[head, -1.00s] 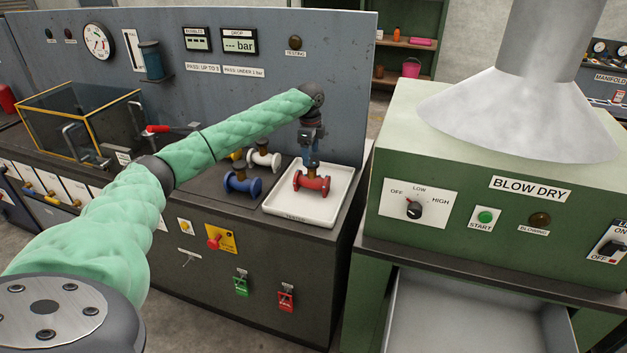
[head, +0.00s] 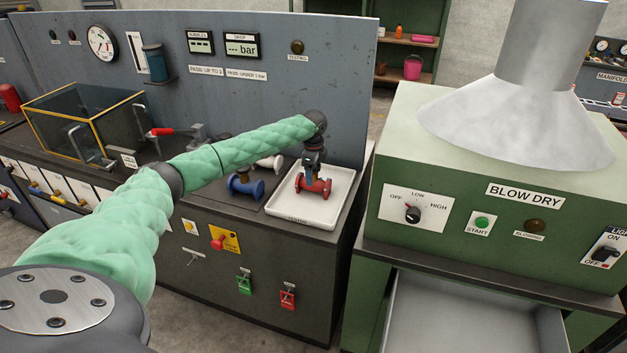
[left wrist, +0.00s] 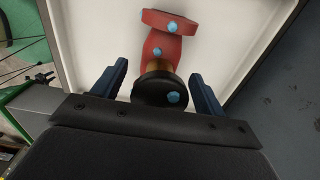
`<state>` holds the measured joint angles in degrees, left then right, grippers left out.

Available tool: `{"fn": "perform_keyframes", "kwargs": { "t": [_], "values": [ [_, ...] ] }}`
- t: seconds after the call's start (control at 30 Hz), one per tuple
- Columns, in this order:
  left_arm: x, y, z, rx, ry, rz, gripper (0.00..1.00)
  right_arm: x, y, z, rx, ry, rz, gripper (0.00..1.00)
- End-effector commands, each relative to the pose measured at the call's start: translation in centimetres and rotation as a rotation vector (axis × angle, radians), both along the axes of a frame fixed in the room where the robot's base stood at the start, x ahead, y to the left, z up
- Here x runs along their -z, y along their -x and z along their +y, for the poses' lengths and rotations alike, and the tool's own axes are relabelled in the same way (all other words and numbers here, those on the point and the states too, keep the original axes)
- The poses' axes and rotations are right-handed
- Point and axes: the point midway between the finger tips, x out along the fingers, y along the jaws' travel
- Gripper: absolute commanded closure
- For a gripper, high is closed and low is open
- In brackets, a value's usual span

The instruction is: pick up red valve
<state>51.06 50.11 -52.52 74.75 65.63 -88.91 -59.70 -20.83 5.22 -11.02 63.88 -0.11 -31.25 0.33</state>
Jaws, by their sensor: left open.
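The red valve (head: 314,186) is a flanged spool that lies in the white tray (head: 335,208) on the dark bench. In the left wrist view the red valve (left wrist: 162,48) shows one flange at the top, a brass neck and a dark round cap. My left gripper (head: 313,170) points down just above the valve. In the left wrist view the open fingers (left wrist: 158,82) stand on either side of the neck and cap, with space on both sides. My right gripper is not in view.
A blue valve (head: 244,187) and a white valve (head: 268,163) stand left of the tray. The grey panel (head: 345,95) rises behind the tray. A glass tank (head: 85,120) is at the left, and a green blow-dry unit (head: 500,215) at the right.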

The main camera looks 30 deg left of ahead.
Motion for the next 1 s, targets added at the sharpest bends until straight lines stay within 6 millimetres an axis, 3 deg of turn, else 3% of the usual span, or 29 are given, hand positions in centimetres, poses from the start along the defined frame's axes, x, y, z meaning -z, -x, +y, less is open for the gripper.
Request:
{"fn": "perform_keyframes", "kwargs": {
  "t": [0.3, 0.67, 1.0],
  "values": [
    [0.34, 0.03, 0.0, 0.0, -0.001, 0.001, 0.28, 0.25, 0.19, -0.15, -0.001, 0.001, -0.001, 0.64],
    [0.31, 0.03, 0.0, 0.0, -0.001, 0.001, 0.98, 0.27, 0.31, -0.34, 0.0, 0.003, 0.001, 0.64],
    [0.08, -0.05, 0.02, -0.001, 0.001, -0.002, 1.0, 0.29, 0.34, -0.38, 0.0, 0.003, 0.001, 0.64]
  ]
}}
